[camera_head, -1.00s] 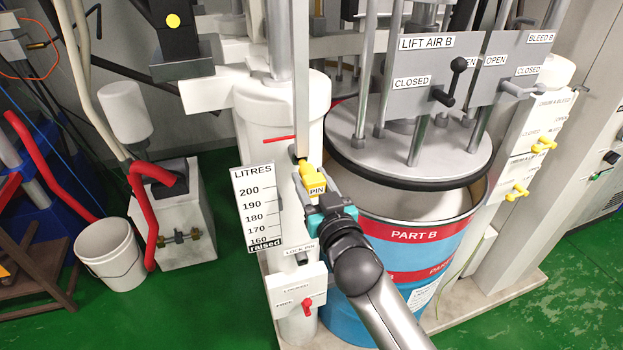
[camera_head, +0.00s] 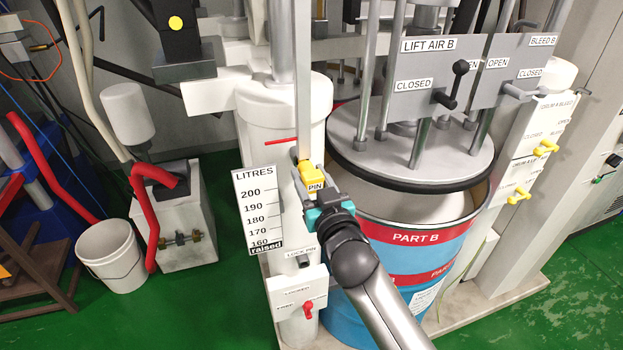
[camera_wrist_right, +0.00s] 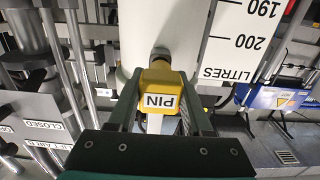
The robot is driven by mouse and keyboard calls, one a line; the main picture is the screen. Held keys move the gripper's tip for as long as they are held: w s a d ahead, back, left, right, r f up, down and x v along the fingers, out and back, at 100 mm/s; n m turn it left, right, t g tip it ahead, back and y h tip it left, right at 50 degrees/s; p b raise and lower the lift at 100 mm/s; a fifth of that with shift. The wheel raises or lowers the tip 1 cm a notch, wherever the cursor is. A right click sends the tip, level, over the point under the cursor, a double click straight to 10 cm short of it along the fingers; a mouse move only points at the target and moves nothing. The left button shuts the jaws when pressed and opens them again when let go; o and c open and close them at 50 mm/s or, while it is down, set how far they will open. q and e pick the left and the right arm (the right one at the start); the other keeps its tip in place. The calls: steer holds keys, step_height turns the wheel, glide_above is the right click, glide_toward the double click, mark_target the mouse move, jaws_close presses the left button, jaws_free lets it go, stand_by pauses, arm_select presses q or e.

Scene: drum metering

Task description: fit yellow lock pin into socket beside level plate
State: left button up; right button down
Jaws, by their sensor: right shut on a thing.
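The yellow lock pin (camera_head: 311,173), with a PIN label, is held in my right gripper (camera_head: 322,194) in front of the white column. In the right wrist view, the pin's yellow block (camera_wrist_right: 160,82) sits between the two fingers, its far end against a dark round fitting (camera_wrist_right: 161,53) on the column. The pin's narrow nose is not visible, and I cannot tell how deep it sits. The level plate (camera_head: 257,222), marked LITRES, is left of the pin in the head view; it also shows upside down in the right wrist view (camera_wrist_right: 242,38). My left gripper is out of view.
A grey upright bar (camera_head: 303,90) runs down just above the pin. A blue and red PART B drum (camera_head: 400,262) stands close to the right of my arm. Below is a LOCK PIN panel with a red lever (camera_head: 308,309). A white bucket (camera_head: 111,258) stands left.

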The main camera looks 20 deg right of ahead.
steer(key=shift+w, duration=1.05)
steer(key=shift+c, duration=1.2)
jaws_free()
steer(key=shift+s, duration=0.5)
steer(key=s+b, duration=0.2)
steer(key=s, duration=1.2)
steer(key=shift+s+d+b, duration=0.15)
steer(key=shift+d+b, duration=0.05)
steer(key=shift+b, duration=0.2)
